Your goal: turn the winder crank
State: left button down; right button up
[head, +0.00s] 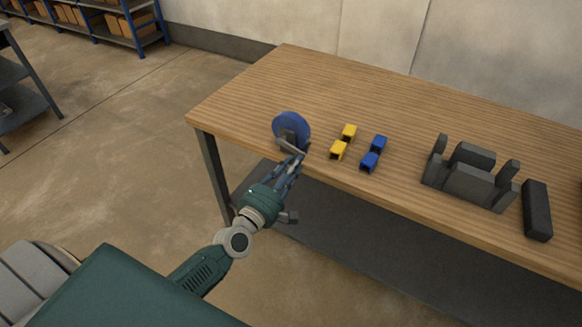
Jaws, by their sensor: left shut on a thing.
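The winder (291,126) stands near the front left edge of the wooden table. It shows a blue round disc with a dark grey stand in front of it. A grey crank (291,147) sits on its near side, at the tips of my left gripper (294,156). My left gripper reaches up from below the table edge and is shut on the crank; its fingers hide part of it. My right gripper is not in view.
A dark grey fixture (468,185) and a dark bar (537,210) stand farther right. The table's back left is clear.

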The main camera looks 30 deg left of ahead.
pick_arm(q)
jog(key=shift+a+r+n, duration=0.1)
jog(key=shift+r+n, duration=0.3)
dwell(0.3)
jog(key=c, duration=1.5)
grip_release()
jog(key=shift+a, duration=0.1)
jog(key=shift+c, duration=0.2)
jog(key=shift+f, duration=0.1)
jog(key=s, duration=1.2)
jog(key=shift+a, duration=0.4)
